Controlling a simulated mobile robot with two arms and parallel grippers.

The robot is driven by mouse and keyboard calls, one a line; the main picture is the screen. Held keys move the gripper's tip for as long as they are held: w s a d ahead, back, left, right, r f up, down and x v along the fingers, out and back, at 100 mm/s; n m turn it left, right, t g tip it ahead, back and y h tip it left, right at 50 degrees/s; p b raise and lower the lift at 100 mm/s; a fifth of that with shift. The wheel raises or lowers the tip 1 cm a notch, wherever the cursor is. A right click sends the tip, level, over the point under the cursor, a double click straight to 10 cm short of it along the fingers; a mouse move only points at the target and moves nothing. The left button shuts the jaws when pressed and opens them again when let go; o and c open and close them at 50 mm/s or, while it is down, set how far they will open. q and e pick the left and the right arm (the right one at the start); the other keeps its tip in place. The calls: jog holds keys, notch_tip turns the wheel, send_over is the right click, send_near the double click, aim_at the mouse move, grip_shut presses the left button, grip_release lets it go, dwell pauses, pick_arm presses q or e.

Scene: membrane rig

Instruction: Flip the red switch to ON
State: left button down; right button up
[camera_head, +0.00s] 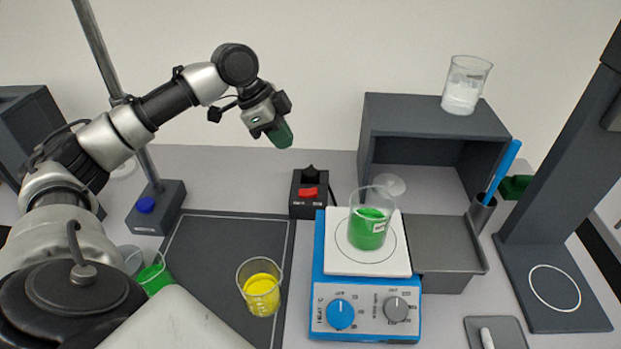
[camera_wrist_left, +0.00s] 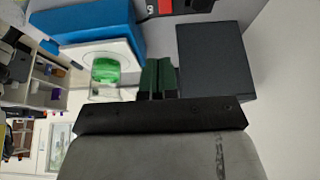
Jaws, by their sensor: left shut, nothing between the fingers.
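The red switch (camera_head: 308,192) sits on a small dark box (camera_head: 309,208) on the bench, left of the blue hotplate. A bit of its red shows at the top edge of the left wrist view (camera_wrist_left: 165,6). I cannot tell its ON or OFF position. My left gripper (camera_head: 281,136), with green fingertips, is shut and empty, held in the air above and a little left of the switch box, apart from it. The fingertips also show in the left wrist view (camera_wrist_left: 158,75). My right gripper is not in view.
The blue hotplate (camera_head: 318,280) bears a beaker of green stuff (camera_head: 368,232). A dark shelf (camera_head: 440,115) stands behind it with a beaker of white powder (camera_head: 462,92) on top. A yellow beaker (camera_head: 261,290) stands on the dark mat (camera_head: 205,240). A stand base (camera_head: 155,208) is at left.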

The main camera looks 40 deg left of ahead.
aim_at(312, 194)
pick_arm(q)
jog(key=p+x, duration=0.2)
jog(key=x, duration=1.2)
jog(key=shift+a+f, duration=0.1)
jog(key=shift+w+d+p, duration=0.1)
jog(key=shift+d+p, duration=0.1)
jog(key=shift+p, duration=1)
jog(key=shift+f+g+y, duration=0.25)
jog(key=shift+g+y, duration=0.05)
jog(key=shift+a, duration=0.2)
jog(key=shift+s+a+r, duration=0.15)
jog(key=shift+s+a, duration=0.1)
jog(key=shift+a, duration=0.1)
jog(key=shift+s+a+p, duration=0.15)
jog(key=shift+a+p, duration=0.05)
jog(key=shift+p, duration=0.15)
